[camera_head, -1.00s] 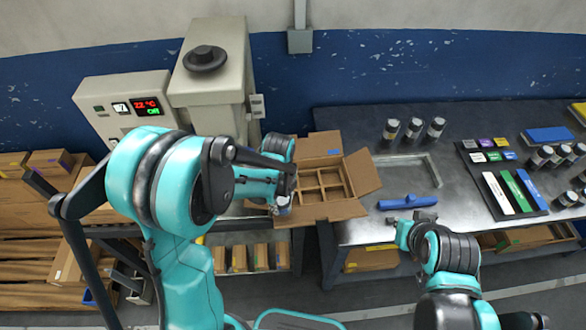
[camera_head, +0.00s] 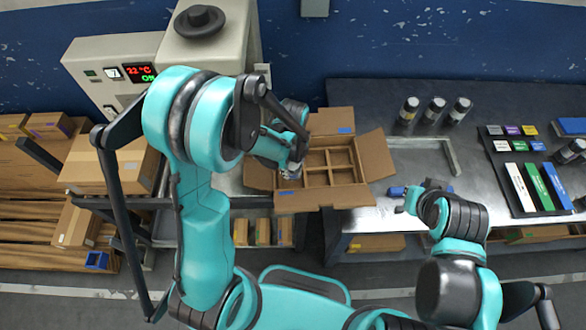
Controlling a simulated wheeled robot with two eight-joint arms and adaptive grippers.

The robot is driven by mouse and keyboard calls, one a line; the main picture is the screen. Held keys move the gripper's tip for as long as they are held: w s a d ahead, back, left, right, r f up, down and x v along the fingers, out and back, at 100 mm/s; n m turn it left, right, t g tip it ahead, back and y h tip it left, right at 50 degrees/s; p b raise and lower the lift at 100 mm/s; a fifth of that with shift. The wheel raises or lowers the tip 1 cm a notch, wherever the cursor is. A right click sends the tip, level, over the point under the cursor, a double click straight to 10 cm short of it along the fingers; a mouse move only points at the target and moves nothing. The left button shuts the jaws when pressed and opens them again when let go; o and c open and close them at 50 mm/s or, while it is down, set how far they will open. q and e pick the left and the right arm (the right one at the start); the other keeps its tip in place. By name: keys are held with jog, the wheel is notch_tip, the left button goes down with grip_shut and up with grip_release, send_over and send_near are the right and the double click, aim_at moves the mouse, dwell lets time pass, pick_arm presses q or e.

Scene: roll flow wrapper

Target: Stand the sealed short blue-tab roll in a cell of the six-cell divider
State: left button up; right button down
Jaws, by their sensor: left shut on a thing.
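The six-cell divider (camera_head: 317,179) sits inside an open cardboard box (camera_head: 305,200) with its flaps folded out. The cells that I can see look empty; the left ones are hidden by my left arm. My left gripper (camera_head: 291,170) is at the left side of the box, by the divider's left edge, shut on a small pale roll that is mostly hidden by the fingers. I cannot tell its tab colour or whether it is upright. My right gripper (camera_head: 411,198) is over the table's front edge beside a blue bar-shaped tool (camera_head: 396,191); its fingers are too small to read.
A black board (camera_head: 528,178) with coloured strips lies at right. A grey frame (camera_head: 452,158) lies on the metal table. A beige machine (camera_head: 207,55) with a display stands behind my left arm.

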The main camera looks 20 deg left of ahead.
pick_arm(q)
jog(key=shift+w+f, duration=0.2)
jog(key=shift+f, duration=0.55)
jog(key=shift+s+f+b, duration=0.15)
jog(key=shift+f+b, duration=0.15)
jog(key=shift+b, duration=0.1)
jog(key=shift+f+b, duration=1.9)
jog(key=shift+f, duration=1.05)
jog(key=shift+f+b, duration=0.6)
jog(key=o, duration=1.4)
jog(key=shift+o, duration=0.2)
jog(key=shift+r, duration=0.1)
